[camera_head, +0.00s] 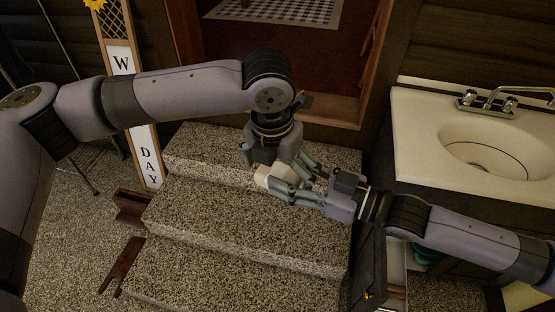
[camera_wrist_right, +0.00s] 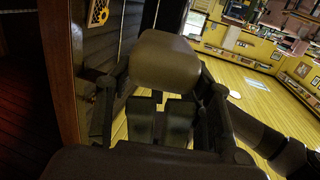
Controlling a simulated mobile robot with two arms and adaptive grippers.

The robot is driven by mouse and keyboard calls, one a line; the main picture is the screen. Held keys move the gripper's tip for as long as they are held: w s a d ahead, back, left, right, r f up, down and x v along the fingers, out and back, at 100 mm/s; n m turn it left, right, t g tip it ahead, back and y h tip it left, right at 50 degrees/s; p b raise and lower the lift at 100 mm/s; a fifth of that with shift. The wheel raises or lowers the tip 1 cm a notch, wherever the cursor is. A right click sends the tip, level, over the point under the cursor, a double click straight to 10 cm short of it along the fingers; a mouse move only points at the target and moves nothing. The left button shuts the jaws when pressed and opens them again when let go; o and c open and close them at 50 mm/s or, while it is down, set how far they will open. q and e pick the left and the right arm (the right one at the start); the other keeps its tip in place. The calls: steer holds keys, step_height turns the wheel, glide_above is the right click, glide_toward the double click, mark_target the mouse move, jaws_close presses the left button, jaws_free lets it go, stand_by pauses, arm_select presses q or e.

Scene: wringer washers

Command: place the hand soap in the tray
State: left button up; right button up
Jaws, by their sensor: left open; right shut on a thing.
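The hand soap (camera_head: 268,177) looks like a pale, rounded block above the speckled stone steps. In the right wrist view it is a beige block (camera_wrist_right: 165,60) at the fingertips. My right gripper (camera_head: 280,186) comes in from the right and is shut on it. My left gripper (camera_head: 300,165) reaches down from above, open, close beside the soap and the right fingers. The overlap hides whether the left fingers touch the soap. I cannot clearly make out a tray in either view.
The stone steps (camera_head: 215,212) lead up to a doorway. A sink (camera_head: 420,125) with a tap stands at the right, with an open cabinet door (camera_head: 369,268) below it. Brown wooden pieces (camera_head: 124,265) and a sign (camera_head: 122,62) stand at the left.

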arm_select(q)
steer(key=shift+f, duration=0.15)
steer(key=shift+c, duration=0.3)
steer(key=c, duration=1.2)
steer(key=shift+c, duration=0.3)
arm_select(e)
steer(key=o, duration=1.3)
steer(key=shift+d, duration=0.1)
